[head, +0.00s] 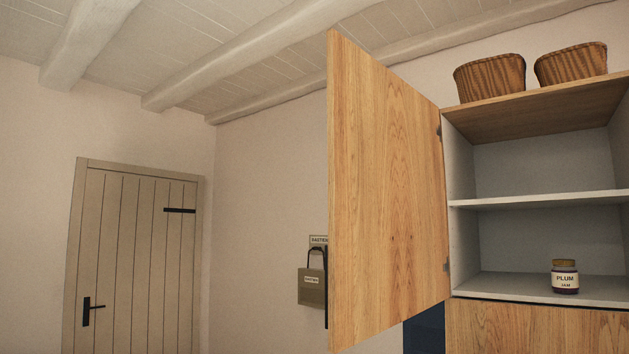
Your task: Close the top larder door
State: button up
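The top larder door (388,200) is a wooden panel standing wide open, swung out to the left of the cupboard. Its hinges are on the left side wall of the larder (461,205). Its broad face is toward me, and a dark handle (326,290) shows at its left edge, partly hidden behind the door. The larder interior is open to view, with a white middle shelf (540,199). A jar of plum jam (565,277) stands upright on the bottom of the compartment. My gripper is not in this view.
Two wicker baskets (490,77) (571,64) sit on top of the larder. A lower wooden door (540,328) is below the open compartment. A bag (312,287) hangs on the wall left of the open door. A plank room door (135,260) is at the far left.

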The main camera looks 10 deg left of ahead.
aim_at(387, 262)
jog(key=u, duration=0.55)
jog(key=k, duration=0.8)
jog(key=u, duration=0.8)
jog(key=i, duration=1.4)
jog(key=z, duration=0.4)
jog(key=i, duration=1.2)
jog(key=z, duration=1.6)
jog(key=i, duration=0.7)
jog(key=z, duration=0.7)
